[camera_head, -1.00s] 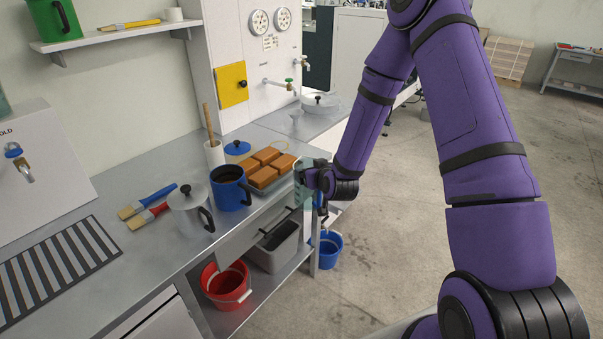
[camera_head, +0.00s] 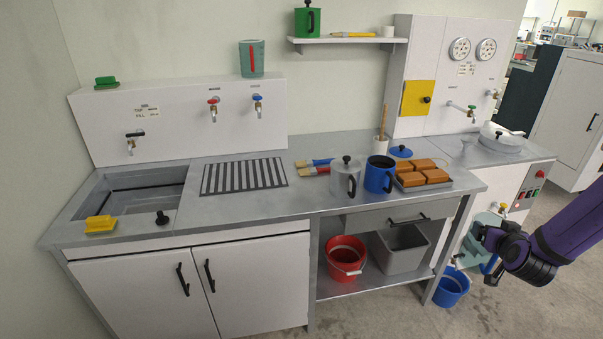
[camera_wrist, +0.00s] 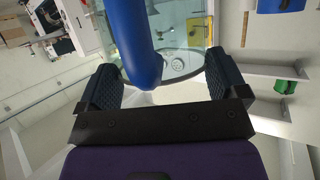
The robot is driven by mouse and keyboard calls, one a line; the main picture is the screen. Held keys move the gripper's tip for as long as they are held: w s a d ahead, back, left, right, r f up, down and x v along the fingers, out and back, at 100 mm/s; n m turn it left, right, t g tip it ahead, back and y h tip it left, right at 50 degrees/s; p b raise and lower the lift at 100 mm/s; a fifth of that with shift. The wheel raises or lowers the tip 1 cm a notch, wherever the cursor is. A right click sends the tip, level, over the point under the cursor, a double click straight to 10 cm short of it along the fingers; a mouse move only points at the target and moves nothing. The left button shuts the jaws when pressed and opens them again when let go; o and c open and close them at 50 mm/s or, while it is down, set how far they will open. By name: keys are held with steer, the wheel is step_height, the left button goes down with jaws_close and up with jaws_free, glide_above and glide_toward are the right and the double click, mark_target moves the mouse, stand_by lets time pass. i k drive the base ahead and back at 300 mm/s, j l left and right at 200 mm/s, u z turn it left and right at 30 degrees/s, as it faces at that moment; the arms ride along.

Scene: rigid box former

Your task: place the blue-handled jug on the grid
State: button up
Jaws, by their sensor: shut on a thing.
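The blue-handled jug is a clear, pale teal vessel. In the head view the jug (camera_head: 489,222) is at the right, partly hidden by my gripper (camera_head: 484,236), out beyond the bench's right end. In the wrist view its blue handle (camera_wrist: 133,35) lies between the fingers of my gripper (camera_wrist: 160,82), with the clear body (camera_wrist: 185,35) beyond. My gripper is shut on this handle and holds the jug off the bench. The grid (camera_head: 245,176), dark with pale stripes, lies bare on the worktop right of the sink.
Brushes (camera_head: 313,168), a grey pot (camera_head: 344,180), a blue pot (camera_head: 379,177) and a tray of orange-brown blocks (camera_head: 424,174) stand right of the grid. A red-handled jug (camera_head: 252,60) stands on the tap panel. A blue bucket (camera_head: 451,287) is on the floor.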

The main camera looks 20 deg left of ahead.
mark_target(224, 176)
steer(key=u, duration=1.35)
steer(key=k+j, duration=0.05)
steer(key=k, duration=0.05)
